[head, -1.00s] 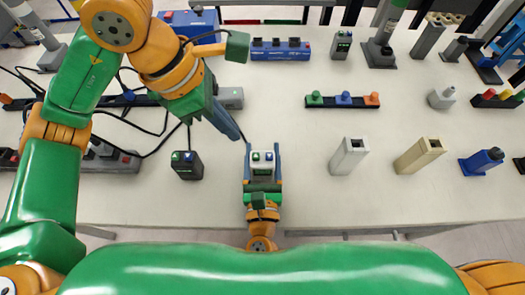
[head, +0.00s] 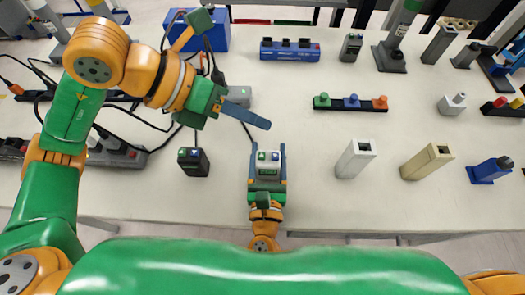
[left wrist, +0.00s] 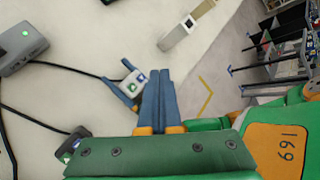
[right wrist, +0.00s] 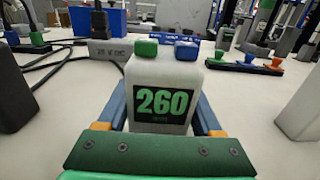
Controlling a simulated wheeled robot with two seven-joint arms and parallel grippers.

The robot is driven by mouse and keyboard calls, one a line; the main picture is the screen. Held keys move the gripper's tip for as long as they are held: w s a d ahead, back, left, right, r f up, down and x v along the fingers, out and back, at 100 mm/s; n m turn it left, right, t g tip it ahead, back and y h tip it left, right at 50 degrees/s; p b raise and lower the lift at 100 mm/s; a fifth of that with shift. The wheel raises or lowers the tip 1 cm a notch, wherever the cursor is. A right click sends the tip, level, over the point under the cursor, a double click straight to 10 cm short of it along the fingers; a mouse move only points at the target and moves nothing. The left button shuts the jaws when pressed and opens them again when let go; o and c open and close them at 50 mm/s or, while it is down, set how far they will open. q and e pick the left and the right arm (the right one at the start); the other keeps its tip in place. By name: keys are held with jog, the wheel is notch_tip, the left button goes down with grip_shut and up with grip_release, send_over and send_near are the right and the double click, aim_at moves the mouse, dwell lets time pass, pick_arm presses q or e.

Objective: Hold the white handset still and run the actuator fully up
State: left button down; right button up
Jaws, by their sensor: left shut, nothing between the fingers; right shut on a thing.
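The white handset (head: 267,170) stands at the table's front, with a green and a blue button on top. My right gripper (head: 267,148) is shut on it, one finger on each side. In the right wrist view the handset (right wrist: 160,75) stands upright and shows a label reading 260. My left gripper (head: 268,124) is shut and empty, its fingertips beyond and above the handset in the head view. The left wrist view shows the closed left fingers (left wrist: 158,75) beside the handset (left wrist: 132,83), apart from its buttons. I cannot tell which column is the actuator.
A black handset (head: 193,162) stands to the left. A grey box (head: 236,96) with cables lies behind. White (head: 355,160) and beige (head: 427,162) columns stand to the right. A strip with three coloured knobs (head: 350,103) lies further back. Table between them is clear.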

aim_at(262, 156)
pick_arm(q)
jog(key=shift+f, duration=4.4)
jog(key=shift+f, duration=0.1)
jog(key=shift+f, duration=0.3)
jog(key=shift+f, duration=0.5)
jog(key=shift+r, duration=0.15)
dwell(2.2)
jog(key=shift+r, duration=0.8)
